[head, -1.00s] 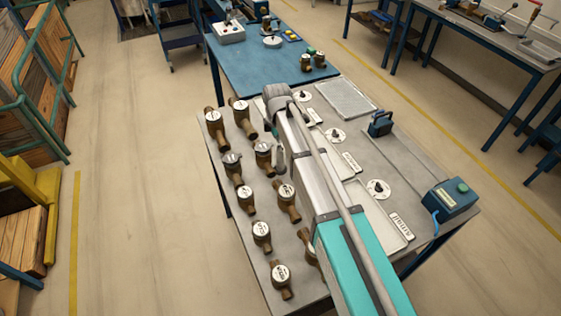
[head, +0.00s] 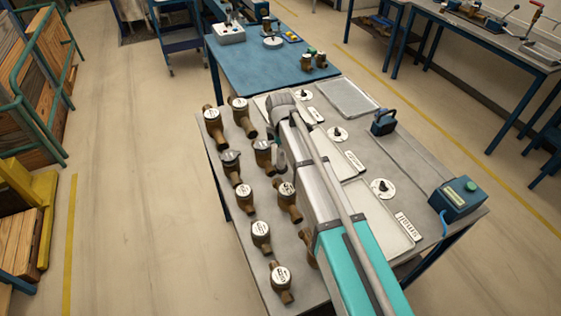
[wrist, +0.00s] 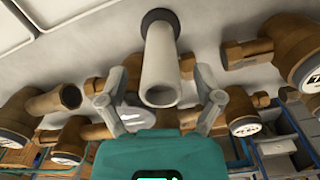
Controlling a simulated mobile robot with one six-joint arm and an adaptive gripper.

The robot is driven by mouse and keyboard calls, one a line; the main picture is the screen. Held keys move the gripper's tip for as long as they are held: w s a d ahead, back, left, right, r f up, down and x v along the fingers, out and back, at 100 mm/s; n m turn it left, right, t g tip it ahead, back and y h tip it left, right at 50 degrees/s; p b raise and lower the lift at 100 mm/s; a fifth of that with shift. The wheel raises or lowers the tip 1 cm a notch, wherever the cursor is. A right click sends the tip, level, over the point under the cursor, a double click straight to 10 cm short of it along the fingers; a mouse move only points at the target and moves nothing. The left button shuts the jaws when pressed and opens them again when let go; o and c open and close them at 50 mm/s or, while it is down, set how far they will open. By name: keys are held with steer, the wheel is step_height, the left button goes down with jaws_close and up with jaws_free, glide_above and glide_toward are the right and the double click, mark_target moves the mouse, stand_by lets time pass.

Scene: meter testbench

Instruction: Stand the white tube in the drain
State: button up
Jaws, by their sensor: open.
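The white tube (wrist: 159,65) is in the middle of the wrist view, its hollow open end towards me. Its far end meets a dark round ring (wrist: 160,20) at the pale table surface; whether it sits inside the ring or only against it I cannot tell. My gripper (wrist: 157,76) is open, with one finger on each side of the tube and visible gaps between. In the head view my gripper (head: 279,155) is small and partly hidden by my arm, over the meter table. I cannot make out the tube or the ring there.
Several brass meters (head: 261,232) stand in rows along the left of the grey table (head: 415,160). They also surround the tube in the wrist view (wrist: 68,135). A blue box with a green button (head: 457,198) is at the right edge. A blue table (head: 265,65) stands behind.

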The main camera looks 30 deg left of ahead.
steer(key=shift+c, duration=0.2)
stand_by(0.3)
jaws_close()
